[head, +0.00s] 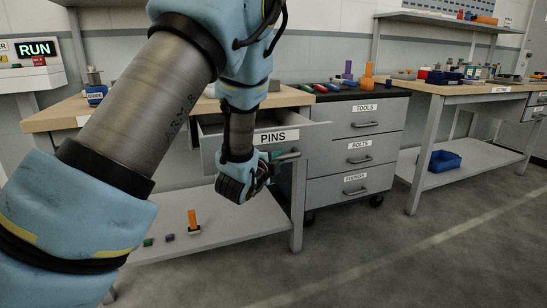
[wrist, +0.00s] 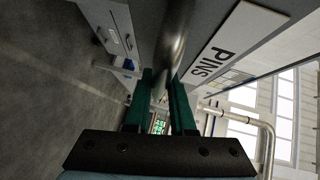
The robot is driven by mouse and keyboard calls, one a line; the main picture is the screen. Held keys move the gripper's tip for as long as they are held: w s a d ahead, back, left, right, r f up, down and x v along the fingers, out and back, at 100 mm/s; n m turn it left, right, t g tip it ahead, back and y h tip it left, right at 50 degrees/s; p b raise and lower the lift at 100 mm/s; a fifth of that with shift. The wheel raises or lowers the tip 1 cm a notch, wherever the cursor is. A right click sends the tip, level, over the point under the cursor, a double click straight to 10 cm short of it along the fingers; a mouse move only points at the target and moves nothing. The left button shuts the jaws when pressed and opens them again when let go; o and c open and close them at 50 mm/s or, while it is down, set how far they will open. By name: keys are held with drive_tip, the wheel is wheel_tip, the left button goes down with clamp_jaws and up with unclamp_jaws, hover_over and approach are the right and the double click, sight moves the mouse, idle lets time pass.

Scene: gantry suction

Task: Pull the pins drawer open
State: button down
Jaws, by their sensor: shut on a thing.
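The pins drawer (head: 315,141) has a grey front with a white "PINS" label and hangs under the left wooden-topped bench. It stands partly out, with some of its inside showing above the front. My gripper (head: 272,160) is at the drawer front, with my arm covering part of it. In the wrist view my gripper (wrist: 161,100) has its green fingers closed around the round metal drawer handle (wrist: 174,42). The "PINS" label (wrist: 222,50) shows beside the handle there. My arm hides the left part of the drawer in the head view.
A grey cabinet (head: 352,148) with tools, bolts and fixings drawers stands just right, its drawers shut. A lower shelf (head: 255,217) holds small coloured parts. A blue bin (head: 444,160) sits under the right bench. The floor (head: 370,245) in front is clear.

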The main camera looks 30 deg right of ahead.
drive_tip(key=shift+s+a, duration=0.1)
drive_tip(key=shift+s, duration=0.3)
drive_tip(key=c, duration=0.8)
unclamp_jaws()
drive_tip(key=shift+o, duration=0.2)
drive_tip(key=p+v, duration=0.1)
drive_tip(key=v, duration=0.9)
drive_tip(key=shift+s+a, duration=0.2)
drive_tip(key=shift+a, duration=0.1)
